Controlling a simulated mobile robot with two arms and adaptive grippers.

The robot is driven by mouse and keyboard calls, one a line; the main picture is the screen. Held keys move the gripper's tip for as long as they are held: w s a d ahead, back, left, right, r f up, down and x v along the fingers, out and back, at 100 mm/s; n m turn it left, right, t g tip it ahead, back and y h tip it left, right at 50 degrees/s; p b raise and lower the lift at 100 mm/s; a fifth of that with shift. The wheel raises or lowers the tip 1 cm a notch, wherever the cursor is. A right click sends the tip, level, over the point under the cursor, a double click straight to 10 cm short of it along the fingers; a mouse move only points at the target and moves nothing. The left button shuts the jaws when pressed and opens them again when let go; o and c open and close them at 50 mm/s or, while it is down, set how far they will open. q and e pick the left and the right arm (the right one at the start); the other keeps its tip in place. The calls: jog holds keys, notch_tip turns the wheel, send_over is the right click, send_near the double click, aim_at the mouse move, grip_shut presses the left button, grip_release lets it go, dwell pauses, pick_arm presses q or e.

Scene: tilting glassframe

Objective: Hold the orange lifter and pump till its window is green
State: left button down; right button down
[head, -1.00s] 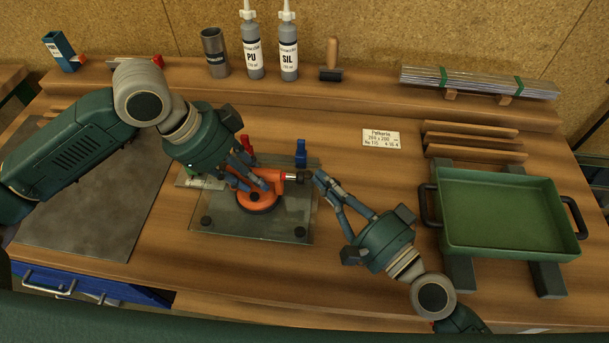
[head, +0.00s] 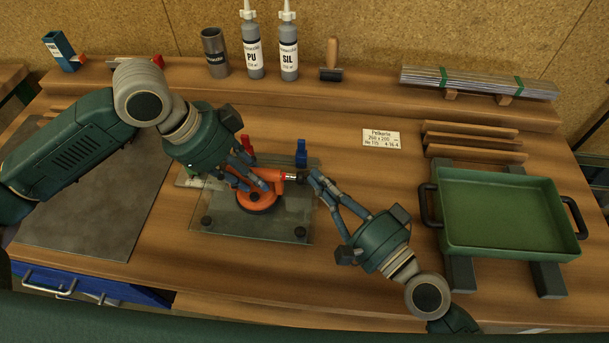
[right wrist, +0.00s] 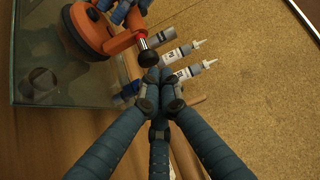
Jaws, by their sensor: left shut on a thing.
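The orange lifter (head: 258,200) sits on a glass pane (head: 225,222), with its handle along the back and a pump with a black knob (head: 303,178) at its right end. My left gripper (head: 250,181) is shut on the lifter's handle. My right gripper (head: 316,178) has its fingertips together at the right of the knob, very close to its end. In the right wrist view the shut fingers (right wrist: 161,80) point at the black knob (right wrist: 149,58). A red band (right wrist: 142,43) shows on the pump beside the knob; no green shows there.
A green tray (head: 510,245) with black handles stands at the right on dark bars. A blue clamp-like piece (head: 301,153) stands at the pane's back edge. A grey mat (head: 90,215) lies at the left. Bottles (head: 288,50) stand on the back shelf.

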jog(key=shift+a, duration=1.5)
dwell(1.2)
jog(key=shift+d+f, duration=0.1)
jog(key=shift+d, duration=1.9)
jog(key=shift+s+d, duration=0.1)
jog(key=shift+d, duration=2.4)
jog(key=d, duration=0.3)
jog(key=shift+d, duration=0.4)
jog(key=shift+a, duration=0.1)
